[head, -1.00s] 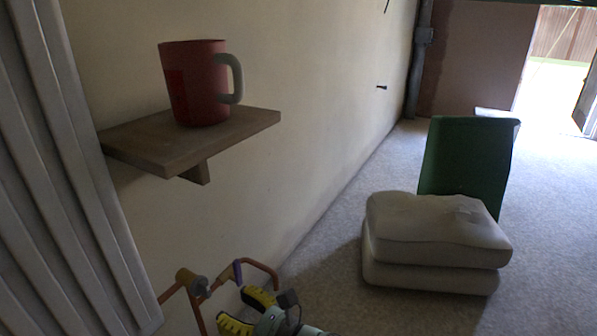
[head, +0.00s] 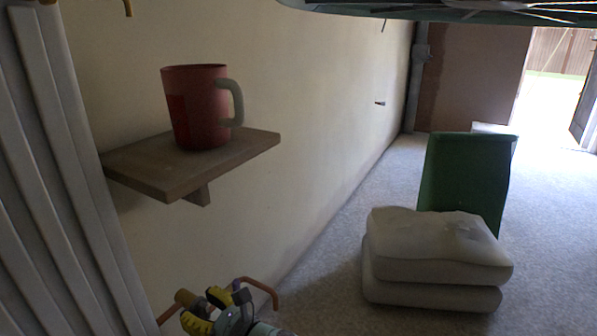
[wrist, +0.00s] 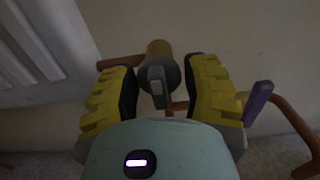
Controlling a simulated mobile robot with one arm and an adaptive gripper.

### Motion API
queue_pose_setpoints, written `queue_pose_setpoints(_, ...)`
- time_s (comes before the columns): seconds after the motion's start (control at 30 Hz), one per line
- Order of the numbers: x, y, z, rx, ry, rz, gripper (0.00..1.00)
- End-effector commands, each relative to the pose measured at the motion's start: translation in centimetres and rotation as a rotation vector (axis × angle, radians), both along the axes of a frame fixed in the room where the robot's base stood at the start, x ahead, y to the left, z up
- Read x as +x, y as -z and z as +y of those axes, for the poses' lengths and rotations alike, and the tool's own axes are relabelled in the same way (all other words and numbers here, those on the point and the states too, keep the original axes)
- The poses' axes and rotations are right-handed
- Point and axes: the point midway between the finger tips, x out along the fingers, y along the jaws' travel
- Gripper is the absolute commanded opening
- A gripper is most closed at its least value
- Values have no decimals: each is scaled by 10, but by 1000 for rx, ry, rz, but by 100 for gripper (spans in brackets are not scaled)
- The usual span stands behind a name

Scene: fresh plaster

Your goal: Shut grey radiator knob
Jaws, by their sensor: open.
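The grey knob (wrist: 157,84) sits on the end of a brass valve body (wrist: 159,55) on a copper pipe. In the wrist view its narrow grip points towards me and stands roughly upright. My gripper (wrist: 164,78) has its two yellow-padded fingers spread on either side of the knob, with gaps to both. In the head view my gripper (head: 208,310) is at the bottom, beside the brass valve (head: 186,298); there I cannot make out the grey knob behind the fingers. A purple lever (wrist: 258,103) is just right of the right finger.
The ribbed white radiator (head: 75,190) stands at the left. A wooden shelf (head: 150,172) with a red mug (head: 196,105) juts from the wall above. Copper pipe (wrist: 290,118) bends close on the right. Stacked pale sacks (head: 435,245) and a green panel (head: 465,180) stand on the floor.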

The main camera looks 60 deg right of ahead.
Motion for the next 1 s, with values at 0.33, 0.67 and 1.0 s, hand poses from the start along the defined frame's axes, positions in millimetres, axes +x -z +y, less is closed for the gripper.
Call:
queue_pose_setpoints(0.33,0,1,0,1,-1,1,32)
queue_pose_setpoints(0.67,-1,-1,0,32,1,3,15)
queue_pose_setpoints(1.0,0,-1,0,196,1,18,15)
